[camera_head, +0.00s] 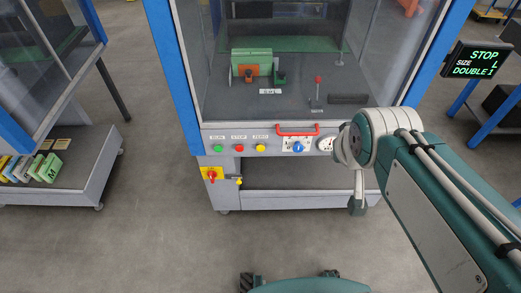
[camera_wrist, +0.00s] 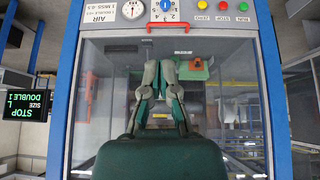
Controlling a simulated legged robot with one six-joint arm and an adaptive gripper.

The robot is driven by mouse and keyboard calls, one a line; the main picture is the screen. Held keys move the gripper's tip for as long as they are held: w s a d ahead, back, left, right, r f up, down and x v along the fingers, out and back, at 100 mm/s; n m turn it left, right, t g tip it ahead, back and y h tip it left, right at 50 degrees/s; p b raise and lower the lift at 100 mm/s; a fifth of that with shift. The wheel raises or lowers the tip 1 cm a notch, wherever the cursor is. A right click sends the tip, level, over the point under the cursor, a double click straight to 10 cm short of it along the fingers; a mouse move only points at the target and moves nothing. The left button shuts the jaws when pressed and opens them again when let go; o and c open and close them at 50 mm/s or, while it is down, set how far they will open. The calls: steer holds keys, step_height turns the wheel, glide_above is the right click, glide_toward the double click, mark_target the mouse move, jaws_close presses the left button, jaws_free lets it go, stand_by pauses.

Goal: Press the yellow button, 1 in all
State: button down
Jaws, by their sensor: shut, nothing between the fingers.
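The yellow button (camera_head: 260,147) is a small round cap on the front panel of the machine, right of a red and a green button. It also shows in the wrist view (camera_wrist: 202,5) at the top edge, where the scene appears upside down. My gripper (camera_wrist: 159,66) shows in the wrist view with its two fingers shut and empty, in front of the machine's glass. It is apart from the yellow button, which lies above and right of the fingertips in that picture. In the head view the fingers cannot be made out clearly beside my arm.
The panel also has a green button (camera_head: 218,149), a red button (camera_head: 239,148), a red handle (camera_head: 297,129), a blue knob (camera_head: 298,147) and a gauge (camera_head: 325,144). A yellow-and-red switch (camera_head: 211,175) sits below. A display (camera_head: 478,60) stands right; a cart (camera_head: 70,180) left.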

steer(key=w+a+f+n+t+y, duration=0.1)
steer(key=w+a+f+n, duration=0.1)
steer(key=w+f, duration=0.7)
steer(key=w+a+f+n+t+y, duration=0.1)
steer(key=w+a+f+t, duration=0.15)
steer(key=w+f, duration=0.65)
steer(key=n+y, duration=0.2)
steer(key=y, duration=0.4)
glide_toward(261, 148)
steer(key=s+a+f, duration=0.5)
steer(key=shift+s+a+f, duration=0.1)
steer(key=shift+a, duration=0.1)
steer(key=w, duration=0.8)
steer(key=shift+w, duration=0.4)
steer(key=shift+w, duration=0.1)
steer(key=shift+w, duration=0.3)
